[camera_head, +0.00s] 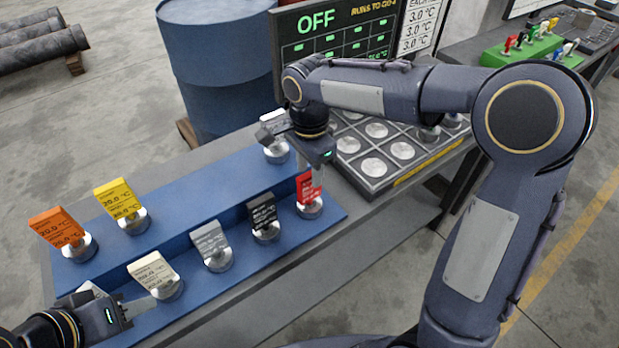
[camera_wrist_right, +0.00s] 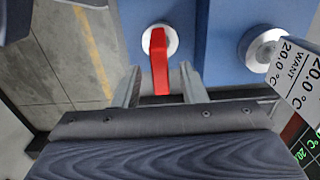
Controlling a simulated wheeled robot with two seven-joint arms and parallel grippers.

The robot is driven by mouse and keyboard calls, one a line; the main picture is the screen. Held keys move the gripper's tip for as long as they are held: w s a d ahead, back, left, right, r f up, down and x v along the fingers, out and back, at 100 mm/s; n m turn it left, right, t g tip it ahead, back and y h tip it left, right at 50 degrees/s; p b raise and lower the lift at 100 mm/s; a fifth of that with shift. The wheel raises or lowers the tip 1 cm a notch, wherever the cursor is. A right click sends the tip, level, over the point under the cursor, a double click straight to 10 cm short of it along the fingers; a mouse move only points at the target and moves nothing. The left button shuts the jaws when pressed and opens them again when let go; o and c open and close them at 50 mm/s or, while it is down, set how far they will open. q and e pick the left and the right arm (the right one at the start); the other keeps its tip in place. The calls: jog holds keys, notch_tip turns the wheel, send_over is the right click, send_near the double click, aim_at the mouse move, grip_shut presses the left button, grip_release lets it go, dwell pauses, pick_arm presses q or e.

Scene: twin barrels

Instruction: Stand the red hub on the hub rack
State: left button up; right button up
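The red hub (camera_head: 310,190), an upright red tag on a round silver base, stands at the right end of the front step of the blue stepped rack (camera_head: 185,195). My right gripper (camera_head: 316,168) is over it, open. In the right wrist view the red hub (camera_wrist_right: 160,62) lies between the two fingers of my right gripper (camera_wrist_right: 161,85), with a gap on each side. My left gripper (camera_head: 130,302) is at the front left of the blue rack, open and empty. I cannot tell whether this blue rack or the grey tray is the hub rack.
Black, grey, cream, orange and yellow tagged pieces stand on the blue rack; a white-tagged one (camera_head: 276,150) is behind my right gripper. A grey compartment tray (camera_head: 375,190) holds several silver discs. A blue barrel (camera_head: 215,60) and a sign reading OFF (camera_head: 335,45) stand behind.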

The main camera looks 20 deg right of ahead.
notch_tip(320, 180, up, 8)
jog(key=shift+f, duration=0.1)
jog(key=shift+s+d, duration=0.15)
jog(key=s+d+n+t+y, duration=0.2)
jog(key=s+d+n, duration=0.45)
jog(key=s, duration=0.45)
jog(key=s+f+n+t+y, duration=0.1)
jog(key=s+f+n+t, duration=0.2)
jog(key=s+f+n, duration=0.3)
jog(key=s, duration=0.4)
jog(key=shift+s+d+t+y, duration=0.3)
jog(key=shift+s+d+y, duration=0.05)
jog(key=shift+s+y, duration=0.05)
